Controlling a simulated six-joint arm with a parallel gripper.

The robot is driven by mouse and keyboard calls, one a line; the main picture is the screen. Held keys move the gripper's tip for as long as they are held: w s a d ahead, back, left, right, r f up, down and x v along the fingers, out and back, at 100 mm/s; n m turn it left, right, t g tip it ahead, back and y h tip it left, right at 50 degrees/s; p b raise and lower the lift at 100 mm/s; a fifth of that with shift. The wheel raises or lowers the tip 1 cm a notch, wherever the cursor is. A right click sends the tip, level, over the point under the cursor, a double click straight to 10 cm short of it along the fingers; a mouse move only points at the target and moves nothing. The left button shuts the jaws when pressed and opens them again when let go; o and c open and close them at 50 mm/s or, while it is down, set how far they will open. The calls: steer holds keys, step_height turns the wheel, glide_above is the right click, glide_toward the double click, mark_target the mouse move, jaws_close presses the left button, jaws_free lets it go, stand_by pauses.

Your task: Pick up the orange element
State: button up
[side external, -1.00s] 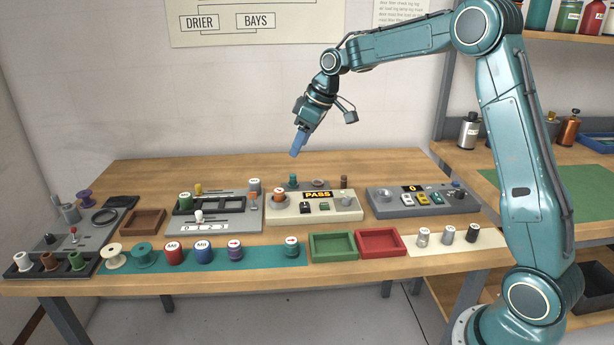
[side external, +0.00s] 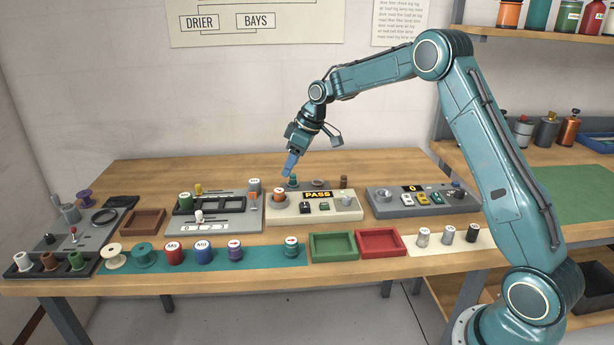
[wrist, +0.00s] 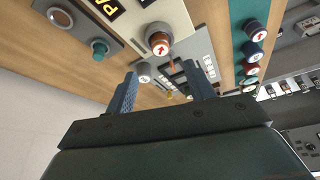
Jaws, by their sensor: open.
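The orange element (side external: 279,196) is a short cylinder with a white, red-marked top. It stands upright on the left of the cream tester (side external: 318,216) that reads PASS. In the wrist view the orange element (wrist: 159,48) shows ahead of the fingers, near the upper middle. My gripper (side external: 288,173) points down, above and slightly right of the orange element, apart from it. In the wrist view the two blue fingers of my gripper (wrist: 160,70) are spread wide with nothing between them.
A teal knob (side external: 293,182) stands close behind the orange element. A grey slotted panel (side external: 222,225) lies to the left. A green tray (side external: 333,246) and a red tray (side external: 381,243) lie in front. Several labelled spools stand on the teal mat (side external: 265,255).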

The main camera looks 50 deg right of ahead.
mark_target(279, 190)
steer(key=shift+x, duration=2.15)
steer(key=shift+f, duration=0.1)
steer(key=shift+x, duration=2.5)
jaws_close()
steer(key=shift+r, duration=0.2)
step_height(279, 190, up, 20)
steer(key=shift+f, duration=0.1)
